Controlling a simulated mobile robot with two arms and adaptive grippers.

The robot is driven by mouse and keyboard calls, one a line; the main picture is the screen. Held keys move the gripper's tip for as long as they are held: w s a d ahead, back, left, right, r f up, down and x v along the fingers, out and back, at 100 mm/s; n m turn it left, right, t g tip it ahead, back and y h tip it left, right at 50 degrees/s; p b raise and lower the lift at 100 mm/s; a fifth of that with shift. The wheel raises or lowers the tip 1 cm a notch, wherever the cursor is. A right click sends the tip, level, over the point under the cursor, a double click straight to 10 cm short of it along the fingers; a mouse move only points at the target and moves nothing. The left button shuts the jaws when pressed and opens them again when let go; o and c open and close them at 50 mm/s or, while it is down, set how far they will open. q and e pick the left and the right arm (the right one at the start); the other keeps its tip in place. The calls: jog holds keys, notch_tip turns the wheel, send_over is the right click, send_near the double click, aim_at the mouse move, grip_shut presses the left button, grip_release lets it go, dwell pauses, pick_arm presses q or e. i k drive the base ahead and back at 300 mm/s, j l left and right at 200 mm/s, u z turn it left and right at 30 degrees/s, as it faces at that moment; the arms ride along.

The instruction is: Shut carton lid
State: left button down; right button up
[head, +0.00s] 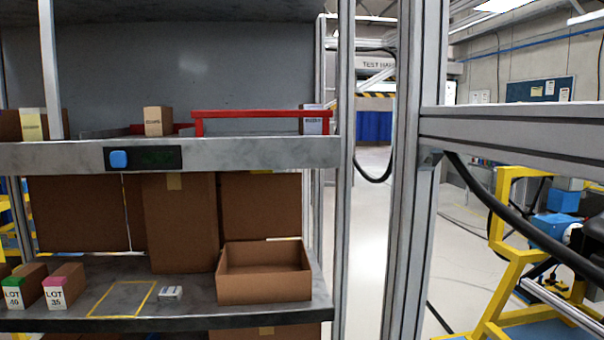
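An open-topped brown carton (264,288) sits on the right part of the lower shelf. Its inside looks empty, and I cannot make out a separate lid flap on it. Behind it stand several large brown cartons; the middle one (181,225) is tall, with a piece of tape at its top edge, and reaches furthest forward. The right one (262,203) is directly behind the open carton. Whether either of these has a lid cannot be told. Neither of my grippers shows in the head view.
The lower shelf (200,302) also holds a yellow outlined square (121,299), a small white card (170,292) and two labelled lot boxes (62,287). A red rail (262,114) runs along the upper shelf. Metal posts (405,180) stand at the right.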

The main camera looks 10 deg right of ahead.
aim_at(258, 204)
jog(key=k+z, duration=0.1)
jog(key=i+j+z, duration=0.1)
jog(key=j, duration=0.25)
jog(key=i+j+z, duration=0.25)
jog(key=i+j, duration=0.15)
jog(key=j, duration=0.3)
jog(key=i+j+z, duration=0.15)
jog(key=j, duration=0.2)
jog(key=i+j+z, duration=0.1)
jog(key=j, duration=0.3)
